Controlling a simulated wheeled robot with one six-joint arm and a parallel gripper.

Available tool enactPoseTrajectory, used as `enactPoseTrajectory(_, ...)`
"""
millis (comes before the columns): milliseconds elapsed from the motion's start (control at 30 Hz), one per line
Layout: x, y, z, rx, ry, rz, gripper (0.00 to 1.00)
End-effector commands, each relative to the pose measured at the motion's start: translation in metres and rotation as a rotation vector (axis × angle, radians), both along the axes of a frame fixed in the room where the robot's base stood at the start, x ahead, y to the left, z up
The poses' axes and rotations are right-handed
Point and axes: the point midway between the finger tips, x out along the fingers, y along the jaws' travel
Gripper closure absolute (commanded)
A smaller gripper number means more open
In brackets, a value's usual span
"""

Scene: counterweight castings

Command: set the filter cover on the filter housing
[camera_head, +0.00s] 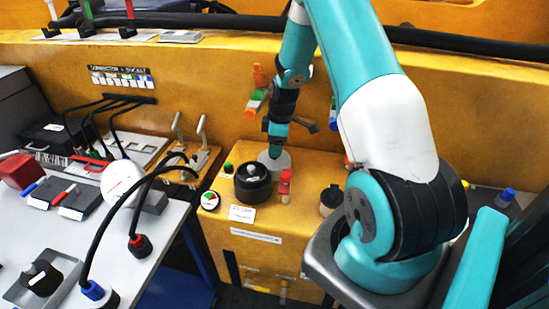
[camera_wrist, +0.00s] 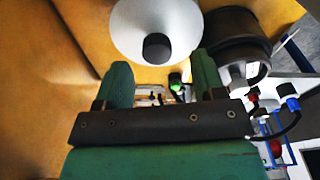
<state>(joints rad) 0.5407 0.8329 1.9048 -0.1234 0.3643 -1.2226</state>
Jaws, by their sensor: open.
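The filter cover, a pale grey-white disc with a dark central knob, lies on the yellow block, behind and right of the housing in the head view (camera_head: 284,161). It fills the top middle of the wrist view (camera_wrist: 130,32). The filter housing is a black round body with a silvery stud on top (camera_head: 253,188); it stands at the upper right in the wrist view (camera_wrist: 236,28). My gripper (camera_head: 274,152) points down over the cover. Its two green fingers (camera_wrist: 160,76) are apart, with the knob seen between and just beyond them. Contact cannot be told.
A red bottle-like part (camera_head: 285,182), a red-green-white round item (camera_head: 210,200) and a dark-topped jar (camera_head: 331,197) stand near the housing. Levers (camera_head: 200,130) rise to the left. A white bench (camera_head: 150,235) holds cables and plugs. A yellow wall stands behind.

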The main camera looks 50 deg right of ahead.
Motion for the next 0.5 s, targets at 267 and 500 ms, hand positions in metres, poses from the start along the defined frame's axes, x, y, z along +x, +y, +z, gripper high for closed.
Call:
enactPoseTrajectory(267, 0.004, 0.000, -0.032, 0.002, 0.004, 0.001, 0.37)
enactPoseTrajectory(500, 0.006, 0.000, -0.039, -0.001, 0.001, 0.001, 0.37)
